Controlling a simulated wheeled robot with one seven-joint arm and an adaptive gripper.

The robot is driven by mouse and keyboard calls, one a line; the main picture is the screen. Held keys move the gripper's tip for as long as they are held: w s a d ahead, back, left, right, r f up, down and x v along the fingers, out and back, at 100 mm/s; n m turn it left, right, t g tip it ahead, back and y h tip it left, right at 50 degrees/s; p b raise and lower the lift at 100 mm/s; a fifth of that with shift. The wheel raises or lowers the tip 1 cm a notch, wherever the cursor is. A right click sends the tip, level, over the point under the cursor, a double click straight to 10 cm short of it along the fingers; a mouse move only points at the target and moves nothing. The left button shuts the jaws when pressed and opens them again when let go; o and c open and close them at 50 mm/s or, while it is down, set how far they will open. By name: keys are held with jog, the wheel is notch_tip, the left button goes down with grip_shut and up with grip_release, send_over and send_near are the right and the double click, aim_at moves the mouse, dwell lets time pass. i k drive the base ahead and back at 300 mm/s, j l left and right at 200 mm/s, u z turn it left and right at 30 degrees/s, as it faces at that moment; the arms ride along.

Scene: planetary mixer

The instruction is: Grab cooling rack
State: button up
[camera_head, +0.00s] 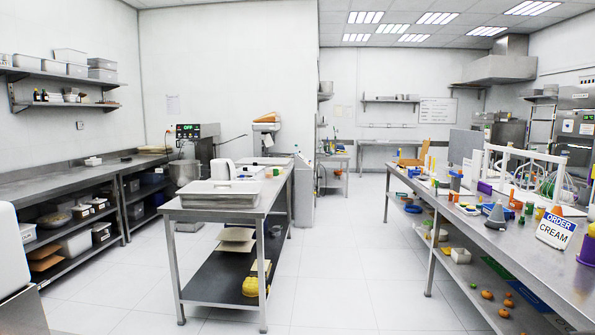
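I cannot make out a cooling rack for certain in the head view. A shallow grey tray-like item (219,194) lies on the near end of the middle steel table (180,208); I cannot tell whether a rack is part of it. A white frame-like stand (526,153) rises from the right-hand table, and I cannot tell what it is. My gripper is not in view.
A planetary mixer (187,172) stands behind the middle table, by the wall. A long steel counter (62,192) runs along the left. Tiled floor (340,265) is clear between the tables.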

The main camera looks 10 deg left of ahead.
aim_at(245, 169)
jog(key=i+l+u, duration=0.1)
jog(key=i, duration=6.35)
jog(key=i+l+u, duration=0.15)
jog(key=i+u, duration=0.3)
jog(key=i+l+u, duration=0.35)
jog(key=i+u, duration=0.15)
jog(key=i+l+u, duration=0.9)
jog(key=l+u, duration=0.2)
jog(key=i+l+u, duration=0.15)
jog(key=l+u, duration=0.15)
